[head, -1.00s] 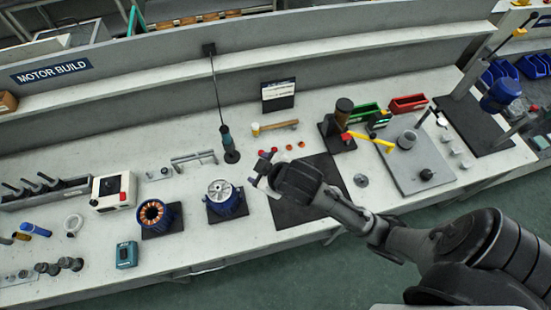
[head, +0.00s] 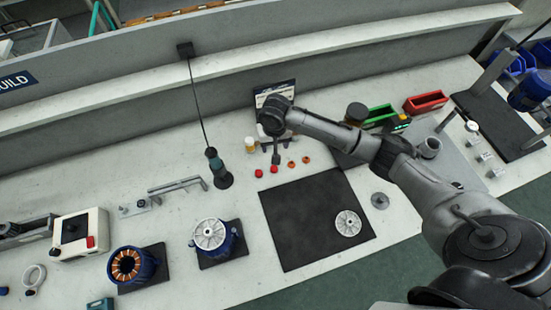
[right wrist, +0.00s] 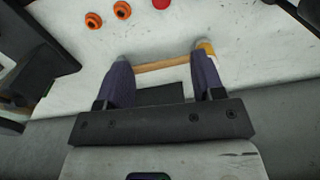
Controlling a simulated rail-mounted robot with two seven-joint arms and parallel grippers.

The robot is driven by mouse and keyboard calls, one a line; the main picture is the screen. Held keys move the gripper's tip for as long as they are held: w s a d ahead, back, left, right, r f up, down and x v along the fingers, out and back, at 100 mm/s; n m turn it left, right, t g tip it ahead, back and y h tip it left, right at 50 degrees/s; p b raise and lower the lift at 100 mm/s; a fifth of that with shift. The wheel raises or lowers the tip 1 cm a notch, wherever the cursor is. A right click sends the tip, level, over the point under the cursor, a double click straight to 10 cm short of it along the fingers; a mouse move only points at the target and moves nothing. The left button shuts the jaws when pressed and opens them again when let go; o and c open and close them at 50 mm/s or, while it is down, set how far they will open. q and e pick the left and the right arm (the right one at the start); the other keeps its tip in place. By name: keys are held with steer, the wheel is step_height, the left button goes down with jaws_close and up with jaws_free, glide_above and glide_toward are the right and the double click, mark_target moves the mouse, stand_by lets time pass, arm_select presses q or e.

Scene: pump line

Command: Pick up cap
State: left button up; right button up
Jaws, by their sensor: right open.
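Two small red caps (head: 259,173) and two small orange ring-shaped pieces (head: 306,160) lie in a row on the bench, behind the black mat (head: 305,225). The orange pieces (right wrist: 93,20) and one red cap (right wrist: 161,3) show at the top of the right wrist view. A silver, spoked round end cap (head: 347,222) lies flat on the mat's front right part. My right gripper (right wrist: 154,65) is open and empty, behind the row. A wooden-handled mallet (right wrist: 163,64) shows beyond its fingertips; I cannot tell whether they touch. My left gripper is out of view.
A blue motor with a silver top (head: 210,236) and a blue housing with copper windings (head: 128,265) stand on the left. A hanging screwdriver (head: 218,168) stands behind them. Green and red bins (head: 425,102) stand at the back right. Much of the mat is bare.

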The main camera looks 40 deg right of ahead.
steer(key=m, duration=0.2)
steer(key=m+b, duration=0.2)
glide_above(274, 168)
step_height(274, 168, down, 9)
steer(key=shift+s+d+r, duration=0.1)
steer(key=shift+s+d, duration=0.05)
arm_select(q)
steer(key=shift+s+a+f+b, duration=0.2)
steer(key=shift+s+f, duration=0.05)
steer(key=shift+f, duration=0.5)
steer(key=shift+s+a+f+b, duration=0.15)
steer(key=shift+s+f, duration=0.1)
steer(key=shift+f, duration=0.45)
arm_select(e)
steer(key=shift+f, duration=2.6)
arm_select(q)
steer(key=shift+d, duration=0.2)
arm_select(e)
steer(key=c, duration=0.8)
